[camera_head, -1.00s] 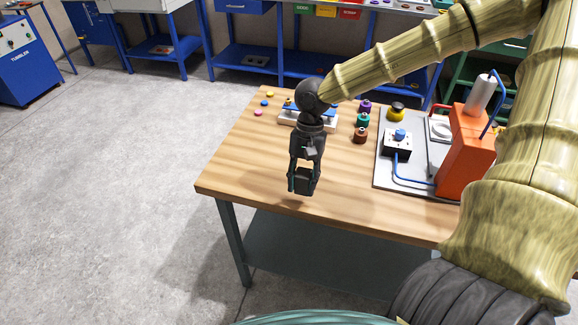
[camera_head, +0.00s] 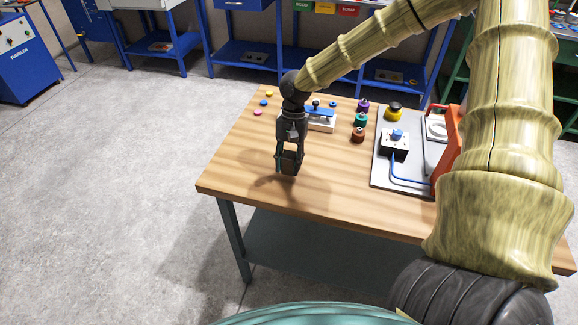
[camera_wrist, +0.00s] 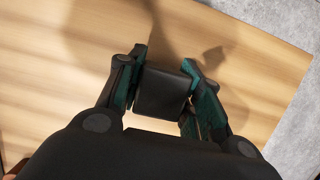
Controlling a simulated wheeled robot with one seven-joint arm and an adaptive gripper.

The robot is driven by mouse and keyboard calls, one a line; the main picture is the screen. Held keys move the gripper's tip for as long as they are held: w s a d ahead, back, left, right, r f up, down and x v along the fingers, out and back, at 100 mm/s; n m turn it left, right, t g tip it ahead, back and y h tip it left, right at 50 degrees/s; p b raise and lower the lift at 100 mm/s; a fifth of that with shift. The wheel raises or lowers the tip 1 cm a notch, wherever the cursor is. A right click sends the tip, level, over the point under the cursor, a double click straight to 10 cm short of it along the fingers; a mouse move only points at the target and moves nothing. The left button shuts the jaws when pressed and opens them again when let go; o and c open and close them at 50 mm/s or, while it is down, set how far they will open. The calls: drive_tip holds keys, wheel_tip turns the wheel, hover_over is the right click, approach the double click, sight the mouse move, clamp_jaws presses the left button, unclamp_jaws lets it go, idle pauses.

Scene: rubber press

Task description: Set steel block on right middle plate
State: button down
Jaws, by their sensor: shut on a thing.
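My gripper (camera_head: 289,165) is shut on a dark steel block (camera_wrist: 162,93), which sits between the two fingers in the wrist view. In the head view the block (camera_head: 289,162) is held above the left part of the wooden table, and its shadow falls on the wood below. The grey board (camera_head: 405,177) on the right of the table carries an orange press (camera_head: 449,150), partly hidden by my arm. I cannot make out the right middle plate.
A white fixture with a blue top (camera_head: 320,115) stands behind my gripper. Purple, teal and brown knobbed pieces (camera_head: 360,120) stand in a row right of it. Small coloured discs (camera_head: 263,102) lie at the table's far left. The table's front middle (camera_head: 340,205) is bare.

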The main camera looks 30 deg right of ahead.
drive_tip(key=shift+f+p, duration=0.3)
drive_tip(key=shift+f, duration=0.8)
drive_tip(key=shift+f, duration=0.1)
drive_tip(key=c, duration=1.4)
unclamp_jaws()
drive_tip(key=shift+f, duration=0.1)
drive_tip(key=o, duration=0.4)
drive_tip(key=shift+o, duration=0.2)
drive_tip(key=shift+r, duration=0.2)
